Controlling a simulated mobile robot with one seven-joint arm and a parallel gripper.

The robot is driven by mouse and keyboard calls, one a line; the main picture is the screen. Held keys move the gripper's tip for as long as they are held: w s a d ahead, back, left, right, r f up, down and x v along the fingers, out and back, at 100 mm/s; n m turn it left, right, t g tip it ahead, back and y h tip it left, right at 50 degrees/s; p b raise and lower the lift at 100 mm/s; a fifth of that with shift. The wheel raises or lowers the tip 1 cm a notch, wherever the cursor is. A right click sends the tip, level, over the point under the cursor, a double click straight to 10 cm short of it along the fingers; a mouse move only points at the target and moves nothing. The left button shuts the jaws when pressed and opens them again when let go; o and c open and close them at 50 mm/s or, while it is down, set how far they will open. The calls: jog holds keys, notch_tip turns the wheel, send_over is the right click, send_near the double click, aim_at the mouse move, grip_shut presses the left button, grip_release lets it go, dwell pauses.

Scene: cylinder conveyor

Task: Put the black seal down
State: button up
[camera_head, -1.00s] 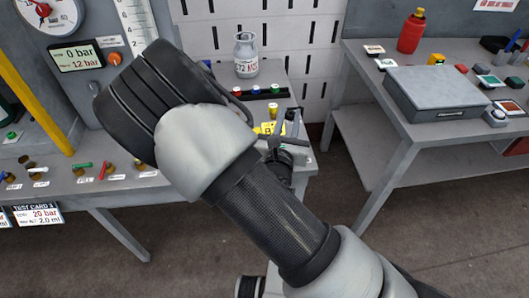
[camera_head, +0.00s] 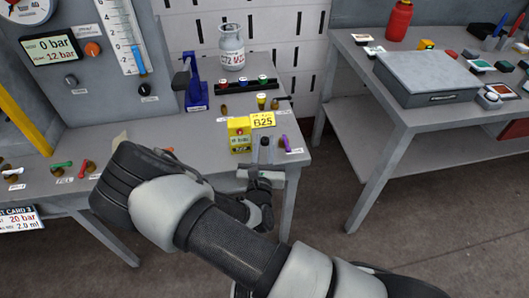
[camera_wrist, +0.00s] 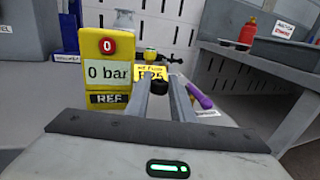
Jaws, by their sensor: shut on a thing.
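My gripper (camera_head: 264,152) is at the front right part of the grey bench (camera_head: 205,150), just right of the yellow REF gauge. In the wrist view its two fingers (camera_wrist: 166,92) point forward, with the small, round black seal (camera_wrist: 159,87) between their tips. The seal also shows as a dark spot between the fingers in the head view (camera_head: 265,141). The gripper is shut on it. I cannot tell whether the seal touches the bench top. The yellow B25 tag (camera_head: 262,120) lies just behind the seal.
The yellow REF gauge (camera_wrist: 107,70) stands close on the left, reading 0 bar. Behind are a yellow-capped fitting (camera_head: 261,101), a black rack (camera_head: 229,90), a blue stand (camera_head: 195,92) and a gas bottle (camera_head: 232,48).

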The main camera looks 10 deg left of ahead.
aim_at(264, 156)
jog(key=shift+f+b, duration=0.35)
jog(key=shift+f, duration=1.3)
jog(key=shift+f, duration=0.1)
jog(key=shift+f, duration=0.1)
jog(key=o, duration=1)
